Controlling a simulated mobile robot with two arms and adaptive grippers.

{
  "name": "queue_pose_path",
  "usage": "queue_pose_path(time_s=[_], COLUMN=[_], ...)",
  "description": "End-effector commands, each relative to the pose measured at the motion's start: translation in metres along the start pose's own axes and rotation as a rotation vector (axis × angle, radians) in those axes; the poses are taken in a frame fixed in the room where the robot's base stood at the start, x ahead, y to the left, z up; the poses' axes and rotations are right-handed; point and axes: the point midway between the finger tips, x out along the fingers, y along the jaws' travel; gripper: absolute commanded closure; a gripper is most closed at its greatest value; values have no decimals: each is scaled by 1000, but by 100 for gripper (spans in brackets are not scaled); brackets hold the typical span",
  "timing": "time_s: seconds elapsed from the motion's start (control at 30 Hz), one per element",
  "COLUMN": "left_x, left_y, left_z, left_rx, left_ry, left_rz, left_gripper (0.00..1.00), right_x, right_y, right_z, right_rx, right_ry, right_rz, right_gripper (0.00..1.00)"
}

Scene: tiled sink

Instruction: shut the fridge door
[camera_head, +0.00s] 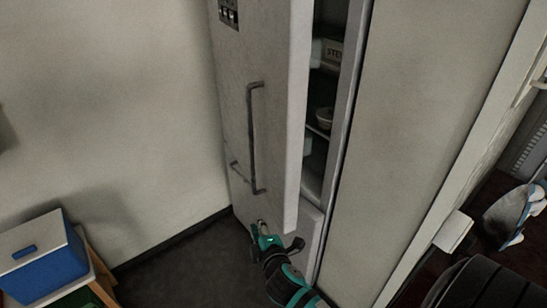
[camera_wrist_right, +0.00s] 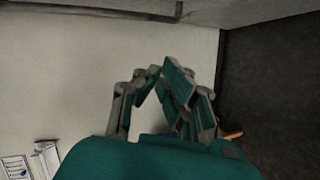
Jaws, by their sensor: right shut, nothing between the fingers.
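The fridge door (camera_head: 272,100) is light grey and stands partly open in the head view, with a dark gap along its right edge. A long vertical handle (camera_head: 252,140) is on its front. Through the gap I see fridge shelves with a bowl (camera_head: 325,117) and a labelled container (camera_head: 332,52). My right gripper (camera_head: 262,230) is low in front of the door, near its bottom edge; contact with the door cannot be told. In the right wrist view the right gripper (camera_wrist_right: 160,76) has its fingers closed together and empty. My left gripper is in neither view.
A blue cooler box (camera_head: 42,258) sits on a small wooden stand (camera_head: 98,270) at the lower left. A plain wall (camera_head: 110,110) is left of the fridge. Dark floor (camera_head: 185,265) lies open between them. A pale panel (camera_head: 425,120) stands to the right.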

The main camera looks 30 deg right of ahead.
Motion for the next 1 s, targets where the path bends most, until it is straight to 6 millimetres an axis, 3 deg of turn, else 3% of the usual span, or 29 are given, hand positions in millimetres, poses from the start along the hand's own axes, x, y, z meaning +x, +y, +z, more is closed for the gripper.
queue_pose_path(time_s=[0.03, 0.1, 0.23, 0.33, 0.47, 0.9, 1.0], left_x=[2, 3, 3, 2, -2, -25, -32], left_y=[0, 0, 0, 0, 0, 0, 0], left_z=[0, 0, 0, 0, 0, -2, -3], left_rx=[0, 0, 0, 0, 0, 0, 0], left_ry=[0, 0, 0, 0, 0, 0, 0], left_rz=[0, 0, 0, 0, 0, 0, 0], left_gripper=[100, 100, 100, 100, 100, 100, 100], right_x=[-9, -23, -43, -48, -37, 48, 47], right_y=[42, 87, 137, 152, 159, 187, 189], right_z=[-2, -1, 2, 3, 3, 8, 27], right_rx=[-37, -81, -128, -140, -144, -141, -144], right_ry=[-9, -30, -64, -76, -77, -77, -78], right_rz=[88, 182, 288, 316, 321, 318, 316], right_gripper=[100, 100, 100, 100, 100, 100, 100])
